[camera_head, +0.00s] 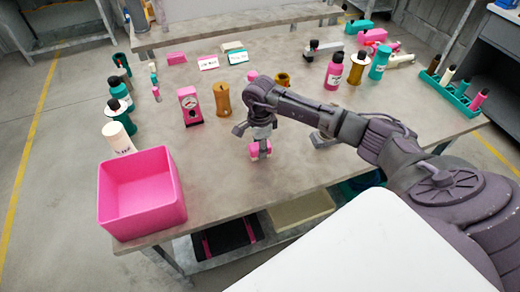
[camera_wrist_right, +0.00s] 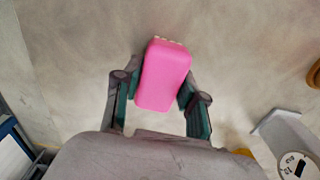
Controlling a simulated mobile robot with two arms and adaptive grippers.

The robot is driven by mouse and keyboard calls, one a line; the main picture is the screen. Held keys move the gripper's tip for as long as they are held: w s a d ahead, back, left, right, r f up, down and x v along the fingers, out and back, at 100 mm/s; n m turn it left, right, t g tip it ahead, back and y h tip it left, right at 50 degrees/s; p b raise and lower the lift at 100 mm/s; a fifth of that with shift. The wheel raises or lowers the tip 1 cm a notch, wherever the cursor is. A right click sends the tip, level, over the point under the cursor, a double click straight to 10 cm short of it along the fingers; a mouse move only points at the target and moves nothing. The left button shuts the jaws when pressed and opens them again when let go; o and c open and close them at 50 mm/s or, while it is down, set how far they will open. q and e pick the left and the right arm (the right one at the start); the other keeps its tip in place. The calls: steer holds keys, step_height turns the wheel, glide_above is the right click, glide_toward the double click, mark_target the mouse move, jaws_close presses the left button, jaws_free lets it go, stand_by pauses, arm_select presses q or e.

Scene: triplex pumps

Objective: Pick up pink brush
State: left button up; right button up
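The pink brush (camera_wrist_right: 165,75) lies on the table, with a row of pale bristles at its far end in the right wrist view. In the head view its pink body (camera_head: 266,147) shows in part under my right gripper (camera_head: 260,150). My right gripper points down over the brush, with one finger on each side of it. In the right wrist view my right gripper (camera_wrist_right: 162,90) looks open, its fingers close beside the slightly tilted brush. Firm contact does not show. My left gripper is not in view.
A pink bin (camera_head: 178,195) stands at the table's front left corner. A pink gauge box (camera_head: 189,105) and a tan cylinder (camera_head: 222,100) stand left of my right gripper. Several bottles stand at the left and back right. The table (camera_head: 300,175) is clear around the brush.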

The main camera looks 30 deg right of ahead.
steer(key=c, duration=0.5)
steer(key=shift+r, duration=0.5)
step_height(320, 180, up, 2)
steer(key=shift+w+r+b, duration=0.1)
steer(key=shift+r+b, duration=0.15)
steer(key=shift+b, duration=0.4)
steer(key=s+d+r+b, duration=0.2)
steer(key=s+d+r, duration=0.5)
steer(key=s+d, duration=0.1)
steer(key=shift+d+r+b, duration=0.25)
steer(key=shift+d+b, duration=0.15)
steer(key=shift+w, duration=0.1)
